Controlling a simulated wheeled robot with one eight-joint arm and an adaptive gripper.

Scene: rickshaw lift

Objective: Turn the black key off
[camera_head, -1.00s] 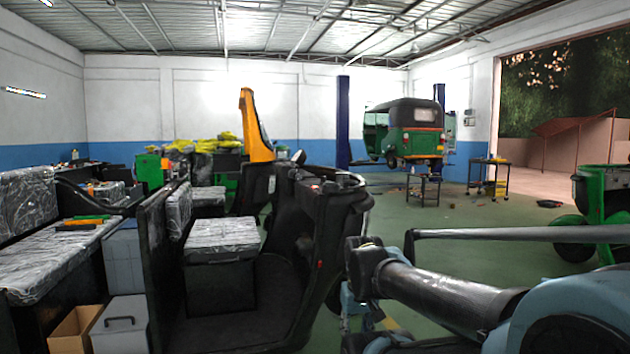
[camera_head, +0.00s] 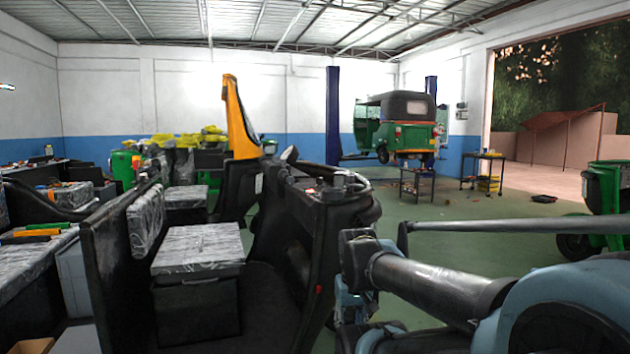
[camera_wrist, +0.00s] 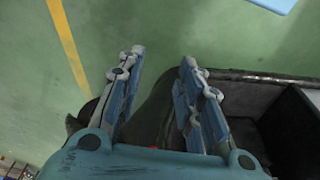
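The black key cannot be made out in either view. A black open-topped rickshaw body (camera_head: 300,240) stands just left of my arm in the head view, with a dashboard and handlebar area (camera_head: 335,190) at its upper front. In the wrist view, my gripper (camera_wrist: 163,72) is open and empty, its two blue fingers apart. Green floor and a dark curved part of the rickshaw show between and below the fingers. The rickshaw's black edge (camera_wrist: 265,76) and inside lie right of the fingers. In the head view my forearm mostly hides the gripper.
A plastic-wrapped seat (camera_head: 200,250) sits inside the rickshaw body. A yellow front panel (camera_head: 240,120) stands behind. A green rickshaw (camera_head: 400,130) is raised near a blue post (camera_head: 333,115). A small tool table (camera_head: 417,183) stands farther back. Green floor (camera_head: 465,218) is open at right.

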